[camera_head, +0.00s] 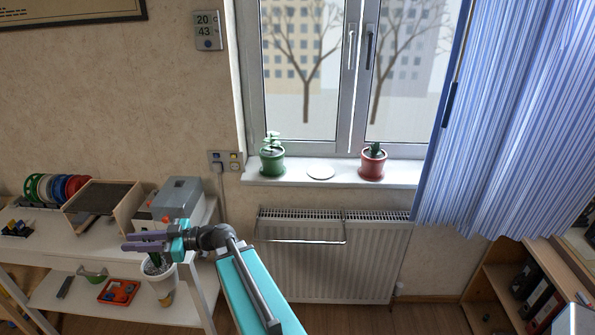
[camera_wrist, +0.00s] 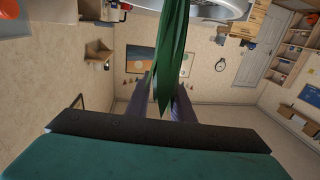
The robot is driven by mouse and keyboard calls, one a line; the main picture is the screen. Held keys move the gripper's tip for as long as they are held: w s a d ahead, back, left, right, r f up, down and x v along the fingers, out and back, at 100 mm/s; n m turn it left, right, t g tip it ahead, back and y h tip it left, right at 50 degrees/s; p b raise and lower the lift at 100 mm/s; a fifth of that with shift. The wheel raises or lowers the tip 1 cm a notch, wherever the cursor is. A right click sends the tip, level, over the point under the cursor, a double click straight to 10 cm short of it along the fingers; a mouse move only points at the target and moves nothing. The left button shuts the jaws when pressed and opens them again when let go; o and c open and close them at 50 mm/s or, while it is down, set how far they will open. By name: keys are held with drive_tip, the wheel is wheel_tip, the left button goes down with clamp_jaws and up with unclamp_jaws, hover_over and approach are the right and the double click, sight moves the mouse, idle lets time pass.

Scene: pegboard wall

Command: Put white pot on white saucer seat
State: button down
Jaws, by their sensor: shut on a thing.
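The white pot (camera_head: 161,282) with a green plant hangs or stands just below my gripper (camera_head: 140,241), in front of the white table in the head view. My gripper's purple fingers are closed at the plant's leaves, above the pot's rim. In the wrist view, long green leaves (camera_wrist: 172,60) pass in front of the fingers (camera_wrist: 160,100), and part of the white pot (camera_wrist: 215,8) shows at the top edge. The exact contact is hidden by the leaves. The white saucer seat (camera_head: 320,170) lies empty on the windowsill, up and right of my gripper.
On the white windowsill (camera_head: 300,178), a green pot (camera_head: 272,162) stands left of the saucer and a red pot (camera_head: 373,163) right of it. A radiator (camera_head: 330,265) with a rail is below. A blue curtain (camera_head: 510,120) hangs at right. The white table (camera_head: 45,235) holds several items.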

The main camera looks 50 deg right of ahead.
drive_tip(key=w+d+r+m+t+h+p, duration=0.1)
drive_tip(key=d+r+m+t+h, duration=0.2)
drive_tip(key=d, duration=0.7)
drive_tip(key=w+d+r+m+h, duration=0.15)
drive_tip(key=d+h, duration=0.25)
drive_tip(key=d, duration=0.6)
drive_tip(key=d+r+m+t+h+p, duration=0.1)
drive_tip(key=d+r+m+t+h, duration=0.2)
drive_tip(key=d, duration=0.7)
drive_tip(key=s+d+r+m+g+h, duration=0.1)
drive_tip(key=s+d+r+m+h, duration=0.1)
drive_tip(key=d, duration=0.7)
drive_tip(key=s+d+r+m+g+h, duration=0.1)
drive_tip(key=s+d+r+m+h, duration=0.2)
drive_tip(key=d, duration=0.6)
drive_tip(key=s+d+r+m+g+h, duration=0.1)
drive_tip(key=s+d+r+m+h, duration=0.2)
drive_tip(key=s+d+h, duration=0.3)
drive_tip(key=d+r+h+p, duration=0.1)
drive_tip(key=d, duration=0.2)
drive_tip(key=shift+s+g, duration=0.3)
drive_tip(key=shift+d+r, duration=0.1)
drive_tip(key=s+d+f+p, duration=0.1)
drive_tip(key=d, duration=1.3)
drive_tip(key=shift+d+f, duration=0.2)
drive_tip(key=shift+d, duration=0.2)
